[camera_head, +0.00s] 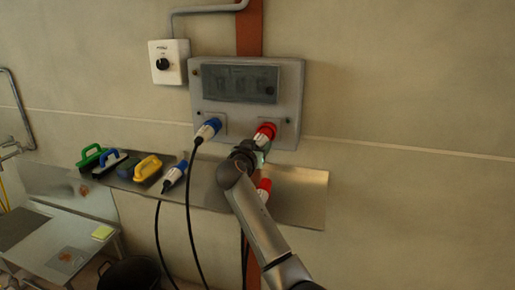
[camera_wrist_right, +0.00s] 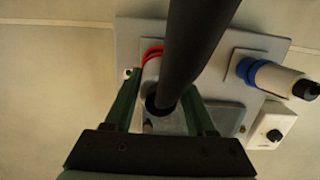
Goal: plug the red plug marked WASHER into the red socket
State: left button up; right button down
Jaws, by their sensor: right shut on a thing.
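My right gripper (camera_head: 249,152) is shut on a plug in front of the red socket (camera_head: 267,129) on the grey wall box. In the right wrist view its green fingers (camera_wrist_right: 160,95) stand on either side of the plug, and a thick black cable crosses in front. Red rims (camera_wrist_right: 152,53) show at the plug's far end, against or very near the box; I cannot tell how deep it sits. A second red plug (camera_head: 264,190) shows beside my arm, by the metal shelf. No WASHER mark is readable. My left gripper is not in view.
A blue plug (camera_head: 208,130) sits at the box's left socket, its cable hanging down. Another blue plug (camera_head: 174,175) is at the metal shelf (camera_head: 308,200), beside several handled tools (camera_head: 147,168). A white switch box (camera_head: 169,62) is upper left. The wall at right is clear.

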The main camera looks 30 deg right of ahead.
jog(key=shift+r+b+x, duration=0.2)
jog(key=shift+b+x, duration=0.6)
jog(key=shift+x, duration=0.9)
jog(key=shift+c, duration=0.7)
grip_release()
jog(key=shift+a, duration=0.1)
jog(key=b+v, duration=0.2)
jog(key=v, duration=1)
jog(key=s+a+f+n+t+y+p, duration=0.15)
jog(key=s+a+f+n+y, duration=0.3)
jog(key=f, duration=0.95)
jog(key=s+a+f+n+y+p, duration=0.3)
jog(key=a+f+n+y, duration=0.2)
jog(key=f, duration=0.9)
jog(key=s+a+f+g+y, duration=0.1)
jog(key=s+a+f+y, duration=0.1)
jog(key=s, duration=0.6)
jog(key=s+a+f+n+g+y+p, duration=0.1)
jog(key=s+a+f, duration=0.3)
jog(key=s+f, duration=0.2)
jog(key=s+a+f+n+g+y+p, duration=0.1)
jog(key=s+a+f+y, duration=0.1)
jog(key=s, duration=0.8)
jog(key=shift+s+a+f+y, duration=0.3)
jog(key=shift+a+f+y, duration=0.1)
jog(key=shift+f, duration=0.5)
